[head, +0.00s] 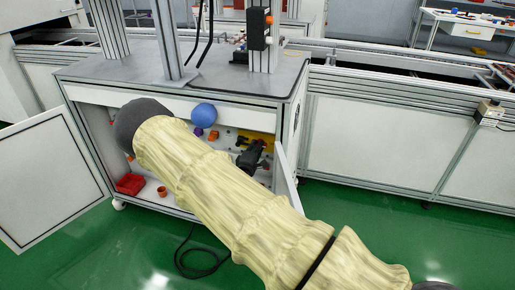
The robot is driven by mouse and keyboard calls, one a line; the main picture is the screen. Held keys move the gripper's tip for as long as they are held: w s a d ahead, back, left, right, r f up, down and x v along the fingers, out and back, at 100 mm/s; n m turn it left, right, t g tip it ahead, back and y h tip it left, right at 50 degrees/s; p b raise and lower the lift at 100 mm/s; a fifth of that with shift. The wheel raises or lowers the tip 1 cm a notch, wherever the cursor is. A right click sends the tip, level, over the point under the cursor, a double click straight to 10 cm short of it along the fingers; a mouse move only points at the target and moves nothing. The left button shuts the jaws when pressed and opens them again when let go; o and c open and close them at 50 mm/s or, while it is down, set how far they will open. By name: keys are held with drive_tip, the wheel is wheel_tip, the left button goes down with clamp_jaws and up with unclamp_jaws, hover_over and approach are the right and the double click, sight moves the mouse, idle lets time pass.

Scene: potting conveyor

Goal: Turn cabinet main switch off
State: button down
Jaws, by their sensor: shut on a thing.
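The cabinet (180,96) stands under a grey worktop with its front open. Inside, toward the right, is a yellow plate (243,137), which I take for the main switch's plate. My gripper (259,147) is black and reaches into the cabinet in front of the plate's right part. Its fingers are shut at the plate, apparently on the switch handle. The handle is mostly hidden behind the fingers, so its angle cannot be told. My cream-sleeved arm covers much of the cabinet's lower inside.
The left door (50,185) is swung wide open; the right door (285,178) stands open close to my gripper. A round blue object (203,115) shows at the cabinet's upper front. A red bin (130,184) sits low left. A black cable (200,263) lies on the green floor.

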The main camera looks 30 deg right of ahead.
drive_tip(key=shift+a+f, duration=0.15)
drive_tip(key=shift+a, duration=0.05)
drive_tip(key=c, duration=1.5)
unclamp_jaws()
drive_tip(key=shift+o, duration=0.3)
drive_tip(key=shift+d, duration=0.1)
drive_tip(key=v, duration=1.2)
drive_tip(key=shift+d, duration=0.1)
drive_tip(key=x, duration=1.2)
